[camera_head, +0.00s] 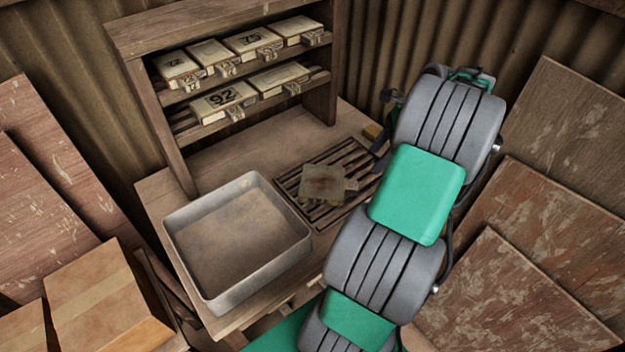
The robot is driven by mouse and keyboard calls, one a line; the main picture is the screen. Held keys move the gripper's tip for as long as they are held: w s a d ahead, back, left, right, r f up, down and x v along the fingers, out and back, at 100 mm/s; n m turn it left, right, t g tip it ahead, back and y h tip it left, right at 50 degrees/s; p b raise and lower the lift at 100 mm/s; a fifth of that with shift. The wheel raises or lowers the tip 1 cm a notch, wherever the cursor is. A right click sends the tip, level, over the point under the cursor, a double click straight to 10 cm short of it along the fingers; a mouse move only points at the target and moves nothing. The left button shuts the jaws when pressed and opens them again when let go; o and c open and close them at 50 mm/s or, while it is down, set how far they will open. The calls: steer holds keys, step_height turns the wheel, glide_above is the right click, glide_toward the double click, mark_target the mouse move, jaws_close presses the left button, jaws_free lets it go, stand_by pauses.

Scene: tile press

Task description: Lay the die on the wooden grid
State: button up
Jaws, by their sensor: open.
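The dark slatted grid lies on the bench right of the metal tray. My gripper (381,150) shows only as dark parts beside the far end of my arm, right of and apart from the die. It is open, and nothing shows between its fingers. My arm covers the grid's right edge and most of the gripper.
An empty metal tray (300,238) stands on the wooden bench (160,190). A two-level shelf (160,120) behind it holds several numbered blocks (224,98). Boards lean at both sides; a cardboard box (105,300) is lower left.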

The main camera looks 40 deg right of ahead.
steer(key=w+a+r+n+h, duration=0.1)
steer(key=w+a+r+n, duration=0.15)
steer(key=a+n, duration=0.4)
steer(key=w+a+r+n, duration=0.2)
steer(key=w+a+n, duration=0.1)
steer(key=a, duration=0.7)
steer(key=w+a+r+n+h, duration=0.1)
steer(key=w+a+r+n, duration=0.1)
steer(key=a+n, duration=0.5)
steer(key=s+a+n, duration=0.4)
steer(key=a+n, duration=0.1)
steer(key=a, duration=0.1)
steer(key=s+a+n+h, duration=0.1)
steer(key=s+a+n, duration=0.3)
steer(key=a, duration=0.3)
steer(key=shift+a+f+n, duration=0.2)
steer(key=shift+f+n, duration=0.25)
steer(key=shift+s, duration=0.1)
